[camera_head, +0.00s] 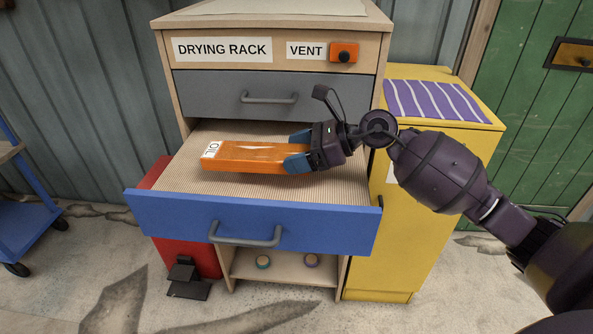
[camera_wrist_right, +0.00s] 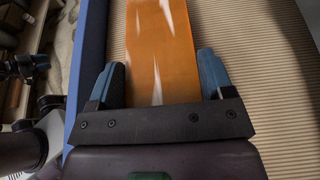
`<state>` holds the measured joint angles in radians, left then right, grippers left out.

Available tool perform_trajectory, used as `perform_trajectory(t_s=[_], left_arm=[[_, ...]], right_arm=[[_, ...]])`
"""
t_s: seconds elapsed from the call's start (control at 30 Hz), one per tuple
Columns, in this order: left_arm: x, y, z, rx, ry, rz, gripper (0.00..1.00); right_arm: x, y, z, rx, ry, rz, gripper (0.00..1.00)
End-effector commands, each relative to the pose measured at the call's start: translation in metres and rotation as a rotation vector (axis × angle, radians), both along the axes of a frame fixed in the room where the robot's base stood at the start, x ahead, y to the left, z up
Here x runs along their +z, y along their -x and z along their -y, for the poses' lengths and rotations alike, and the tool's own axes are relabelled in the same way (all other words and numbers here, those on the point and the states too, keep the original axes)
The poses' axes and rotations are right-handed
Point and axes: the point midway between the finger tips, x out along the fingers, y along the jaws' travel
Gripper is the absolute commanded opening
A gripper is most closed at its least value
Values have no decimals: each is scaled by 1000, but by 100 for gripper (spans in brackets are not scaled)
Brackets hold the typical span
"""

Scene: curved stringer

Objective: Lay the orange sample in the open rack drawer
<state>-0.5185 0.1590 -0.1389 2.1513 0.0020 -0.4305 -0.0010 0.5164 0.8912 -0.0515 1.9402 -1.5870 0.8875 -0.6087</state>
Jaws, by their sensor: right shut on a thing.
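The orange sample (camera_head: 250,157), a long flat bar with a white OIL label at its left end, lies level over the inside of the open drawer (camera_head: 160,215). The drawer has a blue front and a ribbed beige floor. My right gripper (camera_head: 298,152) is shut on the right end of the sample, with a blue finger on each side. The sample also shows between the fingers in the right wrist view (camera_wrist_right: 160,50). I cannot tell whether its underside touches the drawer floor.
A closed grey drawer (camera_head: 240,95) sits above, under the DRYING RACK label. A yellow cabinet (camera_head: 400,240) with a purple striped cloth (camera_head: 435,100) stands at the right. A red bin (camera_head: 190,255) stands lower left. Drawer floor around the sample is clear.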

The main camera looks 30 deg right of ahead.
Motion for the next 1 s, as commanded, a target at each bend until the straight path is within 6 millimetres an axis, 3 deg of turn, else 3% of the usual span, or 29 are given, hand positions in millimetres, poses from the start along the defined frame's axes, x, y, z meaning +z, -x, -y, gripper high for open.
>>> perform_trajectory(t_s=[0.23,0.5,0.53,0.7,1.0], left_arm=[[-10,3,-1,0,-2,-18,43],[-9,0,-2,-1,-5,-12,43],[-9,0,-2,-1,-5,-12,43],[-9,0,-2,-2,-4,-11,43],[-8,-1,-1,-3,-2,-8,43]], right_arm=[[-44,0,0,-3,-2,-9,44],[-48,0,0,-2,1,-2,44],[-49,0,0,-1,2,-5,76],[-48,0,0,-1,1,-4,100],[-46,2,3,-2,0,-3,100]])
